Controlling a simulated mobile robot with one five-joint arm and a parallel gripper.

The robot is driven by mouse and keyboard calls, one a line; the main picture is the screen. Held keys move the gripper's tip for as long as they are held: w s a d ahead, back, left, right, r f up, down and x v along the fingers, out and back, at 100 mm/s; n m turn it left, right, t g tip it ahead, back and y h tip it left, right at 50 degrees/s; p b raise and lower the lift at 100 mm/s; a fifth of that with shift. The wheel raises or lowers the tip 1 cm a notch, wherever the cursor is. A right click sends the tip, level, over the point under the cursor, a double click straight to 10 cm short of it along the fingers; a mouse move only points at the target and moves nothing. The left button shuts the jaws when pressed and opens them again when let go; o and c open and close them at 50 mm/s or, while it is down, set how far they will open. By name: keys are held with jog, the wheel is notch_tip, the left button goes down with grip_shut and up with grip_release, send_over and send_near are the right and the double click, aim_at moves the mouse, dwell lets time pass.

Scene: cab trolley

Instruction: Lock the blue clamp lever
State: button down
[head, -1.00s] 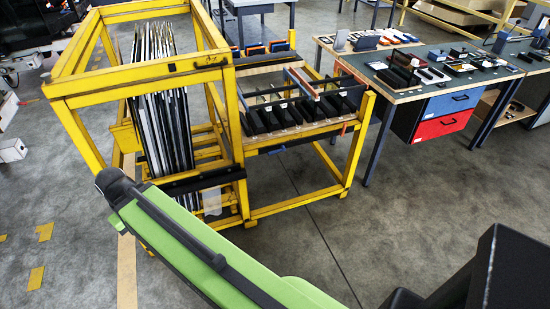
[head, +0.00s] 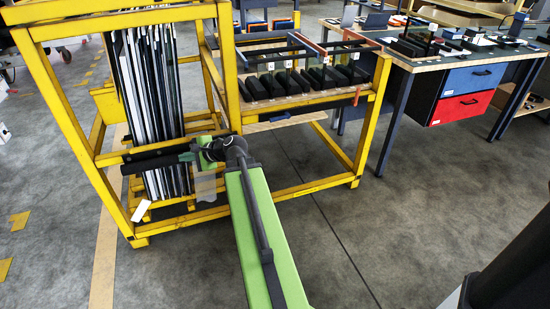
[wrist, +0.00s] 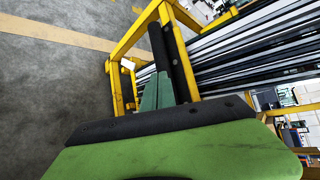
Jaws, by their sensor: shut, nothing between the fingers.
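My gripper (head: 188,156) is in front of the yellow trolley in the head view, close to its dark front rail. Its green fingers (wrist: 156,92) are together and empty in the wrist view, pointing towards a yellow post and the dark rail (wrist: 172,55). I cannot tell whether they touch the rail.
The yellow trolley frame (head: 78,120) holds upright dark and pale sheets (head: 150,90). A workbench with blue and red drawers (head: 462,105) stands right. Floor in front is clear.

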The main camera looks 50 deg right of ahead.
jog(key=s+d+f+m+t+h+b, duration=0.2)
jog(key=s+d+f+m+b, duration=0.15)
jog(key=d, duration=0.45)
jog(key=s+d+f+m+t+h+b, duration=0.1)
jog(key=s+d+f+m+h+b, duration=0.15)
jog(key=d+m+b, duration=0.35)
jog(key=s+d+f+m+h+b, duration=0.1)
jog(key=s+d+m+h+b, duration=0.3)
jog(key=d, duration=0.5)
jog(key=s+d+f+m+h+b, duration=0.2)
jog(key=s+d+m+h+b, duration=0.1)
jog(key=s+d+m, duration=0.5)
jog(key=shift+s+d+h+b, duration=0.35)
jog(key=shift+s+d+h, duration=0.5)
jog(key=shift+s+d, duration=0.2)
jog(key=shift+w+f, duration=0.1)
